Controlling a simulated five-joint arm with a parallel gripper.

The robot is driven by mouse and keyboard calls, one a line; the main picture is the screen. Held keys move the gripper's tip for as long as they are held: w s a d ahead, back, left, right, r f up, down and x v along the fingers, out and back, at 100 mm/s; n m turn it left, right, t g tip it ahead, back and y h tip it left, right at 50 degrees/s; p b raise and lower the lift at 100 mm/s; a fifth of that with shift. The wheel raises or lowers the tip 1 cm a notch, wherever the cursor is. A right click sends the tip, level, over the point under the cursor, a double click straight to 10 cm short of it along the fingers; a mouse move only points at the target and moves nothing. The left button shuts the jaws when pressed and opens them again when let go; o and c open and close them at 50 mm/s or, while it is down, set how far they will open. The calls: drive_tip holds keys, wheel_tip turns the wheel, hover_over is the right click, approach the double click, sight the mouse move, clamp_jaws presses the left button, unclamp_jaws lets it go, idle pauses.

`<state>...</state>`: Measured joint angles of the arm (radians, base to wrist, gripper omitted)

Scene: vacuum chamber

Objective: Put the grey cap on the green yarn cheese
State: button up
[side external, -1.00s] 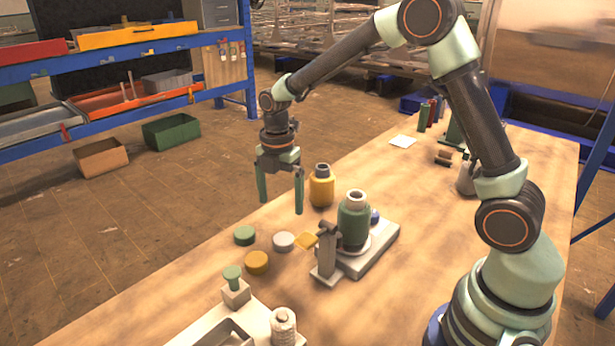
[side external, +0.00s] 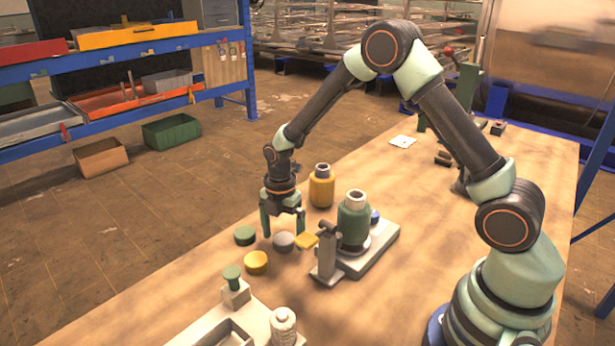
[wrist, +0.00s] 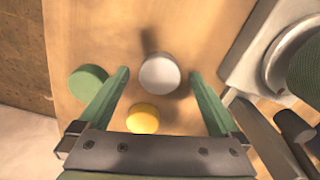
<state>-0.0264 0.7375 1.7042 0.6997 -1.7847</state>
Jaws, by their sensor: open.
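The grey cap (side external: 284,241) lies on the wooden table, between a green cap and the fixture. In the wrist view the grey cap (wrist: 160,74) sits between and just ahead of my fingertips, with a gap on each side. My gripper (side external: 283,230) is open and empty, pointing down low above the grey cap; it also shows in the wrist view (wrist: 160,73). The green yarn cheese (side external: 354,224) stands upright on the grey fixture (side external: 378,250), with a pale tube end showing on top. Part of its green side (wrist: 306,68) shows at the right edge of the wrist view.
A green cap (side external: 245,235) and a yellow cap (side external: 256,262) lie close beside the grey cap. A yellow yarn cheese (side external: 321,187) stands behind. A pale tray (side external: 215,335) is in front.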

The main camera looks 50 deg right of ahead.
sight(283, 238)
drive_tip(key=c, duration=1.4)
drive_tip(key=shift+r, duration=0.15)
wheel_tip(283, 238, up, 20)
